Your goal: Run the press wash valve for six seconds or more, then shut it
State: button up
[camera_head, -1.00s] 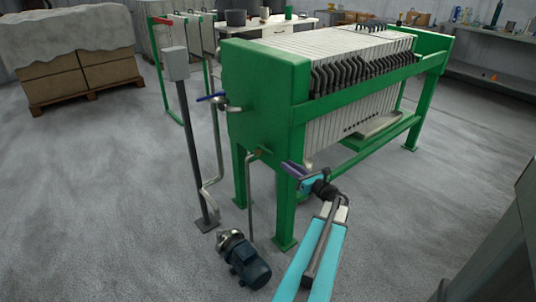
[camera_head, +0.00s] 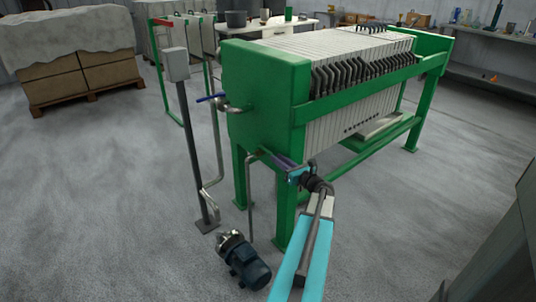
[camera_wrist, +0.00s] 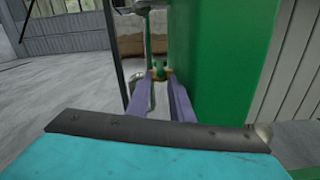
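The filter press (camera_head: 265,90) has a green frame and a row of pale plates. On its near end a small brass-coloured valve (camera_head: 257,152) sits atop a thin grey pipe, partly crowded by my gripper. In the wrist view a brass-coloured fitting with a green part (camera_wrist: 159,72) lies ahead between my purple fingers. A second valve with a blue lever (camera_head: 210,97) is higher on the press end. No label tells which is the wash valve. My gripper (camera_head: 271,156) points at the small valve; its fingers (camera_wrist: 156,88) are apart and do not visibly grip it.
A blue motor pump (camera_head: 243,262) stands on the floor below. A grey box on a post (camera_head: 177,64) and a bent pipe (camera_head: 213,190) stand left of the press. A covered pallet of boxes (camera_head: 70,75) is farther back. The left floor is open.

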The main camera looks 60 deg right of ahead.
aim_at(268, 152)
jog(key=shift+x, duration=3.6)
grip_shut()
jog(key=shift+a, duration=0.25)
jog(key=shift+d, duration=0.2)
jog(key=shift+s, duration=0.15)
